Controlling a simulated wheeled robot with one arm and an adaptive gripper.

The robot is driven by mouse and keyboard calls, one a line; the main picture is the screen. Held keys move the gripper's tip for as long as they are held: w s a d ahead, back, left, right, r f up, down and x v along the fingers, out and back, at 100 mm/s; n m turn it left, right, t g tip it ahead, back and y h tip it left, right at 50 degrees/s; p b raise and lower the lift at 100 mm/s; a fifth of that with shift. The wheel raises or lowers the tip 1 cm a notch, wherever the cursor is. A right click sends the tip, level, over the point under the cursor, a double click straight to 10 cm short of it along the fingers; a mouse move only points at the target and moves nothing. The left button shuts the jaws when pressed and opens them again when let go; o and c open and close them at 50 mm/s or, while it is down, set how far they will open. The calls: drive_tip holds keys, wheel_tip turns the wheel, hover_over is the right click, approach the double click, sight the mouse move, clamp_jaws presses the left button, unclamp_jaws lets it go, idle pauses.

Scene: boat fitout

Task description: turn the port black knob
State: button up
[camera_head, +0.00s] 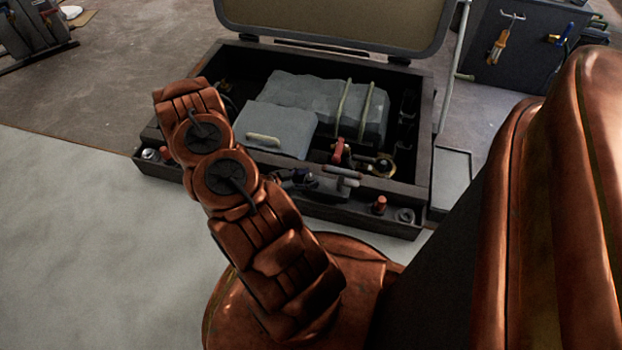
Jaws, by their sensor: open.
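In the head view a dark open case (420,165) holds several fittings. A small dark rounded part (302,180) sits near its front, just right of my copper arm; I cannot tell whether it is the port black knob. Further right a dark knob-like part on a brass fitting (381,166) stands near the case's right side. My arm rises from the bottom middle and crosses the case's front left, hiding part of it. No gripper fingers can be made out; my gripper seems hidden behind the arm.
A red-handled fitting (340,150), pale bars (340,176) and a red cap (379,204) are close to the dark parts. Grey blocks (274,130) fill the middle. The raised lid (335,20) bounds the back. Pale floor at left is clear.

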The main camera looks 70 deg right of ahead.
drive_tip(key=shift+x, duration=0.9)
clamp_jaws()
